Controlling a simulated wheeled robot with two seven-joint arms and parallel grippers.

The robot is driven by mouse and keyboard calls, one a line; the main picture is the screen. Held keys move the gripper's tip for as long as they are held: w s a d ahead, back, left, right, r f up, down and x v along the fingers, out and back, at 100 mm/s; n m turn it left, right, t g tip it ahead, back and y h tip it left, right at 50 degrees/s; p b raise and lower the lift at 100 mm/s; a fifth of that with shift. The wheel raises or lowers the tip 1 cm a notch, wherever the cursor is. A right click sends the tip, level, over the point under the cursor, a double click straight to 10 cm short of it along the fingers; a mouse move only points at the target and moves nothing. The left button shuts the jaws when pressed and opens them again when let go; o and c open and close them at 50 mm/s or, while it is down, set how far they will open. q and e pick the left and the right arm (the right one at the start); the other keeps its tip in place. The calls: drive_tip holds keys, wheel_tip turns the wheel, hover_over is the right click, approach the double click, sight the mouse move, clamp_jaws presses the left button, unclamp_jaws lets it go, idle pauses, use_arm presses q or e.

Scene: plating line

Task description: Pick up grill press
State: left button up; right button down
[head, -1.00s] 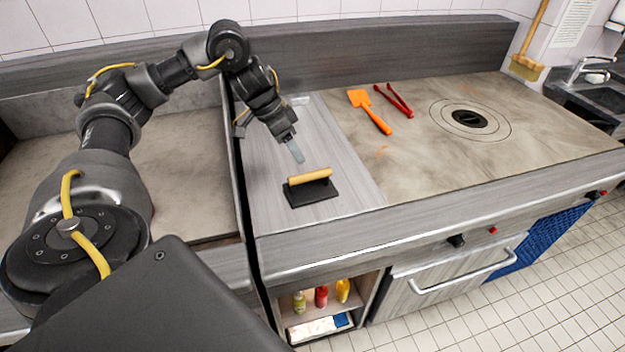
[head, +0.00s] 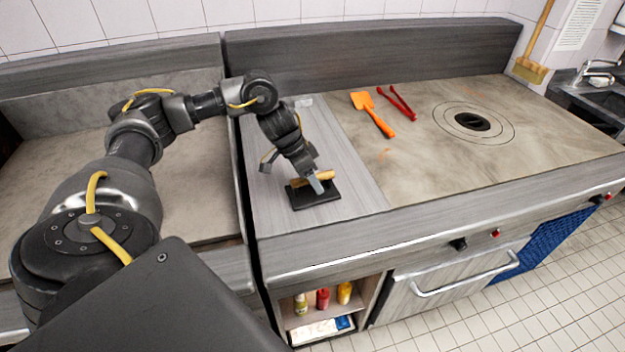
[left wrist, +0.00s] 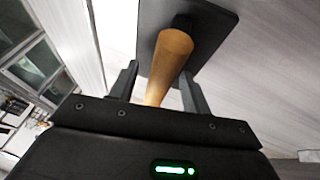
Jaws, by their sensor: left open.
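The grill press is a flat black plate (head: 325,196) with a tan wooden handle (head: 327,176) along its top. It rests on the grey steel counter at the left of the cooktop. My left gripper (head: 316,184) is down at the handle, its finger hiding part of it in the head view. In the left wrist view the handle (left wrist: 170,62) runs between the two open fingers (left wrist: 158,85), with the black plate (left wrist: 207,30) beyond it. Whether a finger touches the handle I cannot tell. My right gripper is in neither view.
An orange spatula (head: 372,113) and red tongs (head: 398,103) lie on the cooktop (head: 430,160), right of the press. Several bottles stand on a shelf below, among them a red one (head: 323,299). The steel counter (head: 270,205) around the press is clear.

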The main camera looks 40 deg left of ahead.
use_arm(q)
clamp_jaws()
idle(0.3)
drive_tip(key=shift+w+r, duration=0.1)
drive_tip(key=shift+r, duration=0.05)
idle(0.3)
